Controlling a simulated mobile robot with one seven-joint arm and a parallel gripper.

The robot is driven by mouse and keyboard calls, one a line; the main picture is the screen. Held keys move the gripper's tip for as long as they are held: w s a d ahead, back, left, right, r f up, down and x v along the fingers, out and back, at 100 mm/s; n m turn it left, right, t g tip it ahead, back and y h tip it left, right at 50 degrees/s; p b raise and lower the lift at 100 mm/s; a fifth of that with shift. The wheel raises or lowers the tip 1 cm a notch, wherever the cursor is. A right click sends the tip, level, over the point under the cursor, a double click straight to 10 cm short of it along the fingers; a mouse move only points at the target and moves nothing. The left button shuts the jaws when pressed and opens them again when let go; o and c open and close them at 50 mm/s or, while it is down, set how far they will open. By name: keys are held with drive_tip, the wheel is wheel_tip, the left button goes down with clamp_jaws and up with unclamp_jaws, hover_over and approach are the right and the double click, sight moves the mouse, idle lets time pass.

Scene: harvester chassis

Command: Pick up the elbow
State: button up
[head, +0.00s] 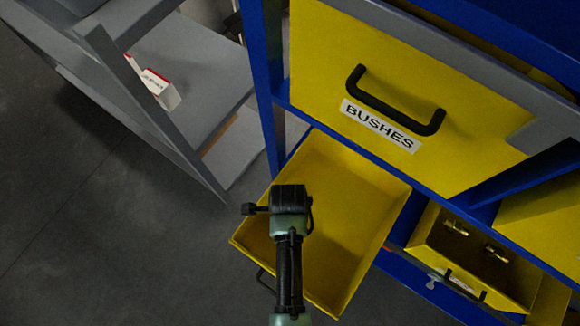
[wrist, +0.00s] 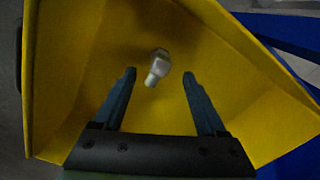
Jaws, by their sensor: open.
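The elbow is most likely the small pale grey metal fitting (wrist: 157,67) lying on the floor of an open yellow drawer in the wrist view. It is a short bent piece, wider at its upper end. My gripper (wrist: 159,82) is open, with one finger to each side of the fitting in the picture; the height between them is hard to judge. Nothing is between the fingers in their grasp. In the head view my arm and black wrist reach over the open yellow drawer (head: 355,215), and the fitting and fingers are hidden there.
Above the open drawer is a shut yellow drawer labelled BUSHES, with a black handle (head: 395,103). A lower yellow drawer (head: 433,243) at right holds brass-coloured parts. Blue rack posts (head: 262,80) stand close by. Grey shelving (head: 195,60) at left holds a red and white box (head: 155,88).

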drive_tip(key=shift+f+b, duration=0.55)
drive_tip(key=shift+f, duration=2.55)
drive_tip(key=shift+c, duration=0.3)
clamp_jaws()
